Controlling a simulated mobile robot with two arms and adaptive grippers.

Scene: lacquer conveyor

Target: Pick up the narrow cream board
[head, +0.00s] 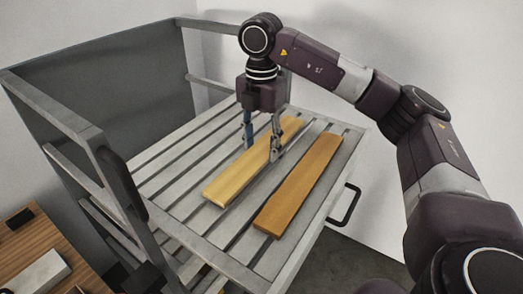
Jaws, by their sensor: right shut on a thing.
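The narrow cream board (232,182) lies lengthwise on the grey slatted cart top (172,190). My right gripper (262,152) comes down over it from above and is shut on it, with one finger at each long side. The gripper hides part of the board's far half. The board looks to be at or very near the slats; I cannot tell whether there is a gap beneath it. My left gripper is not in view.
A browner wooden board (299,187) lies just right of the cream one, almost parallel. The cart has a raised grey frame (95,130) on the left and a black handle (346,206) on the right. A wood-topped surface (40,250) is at lower left.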

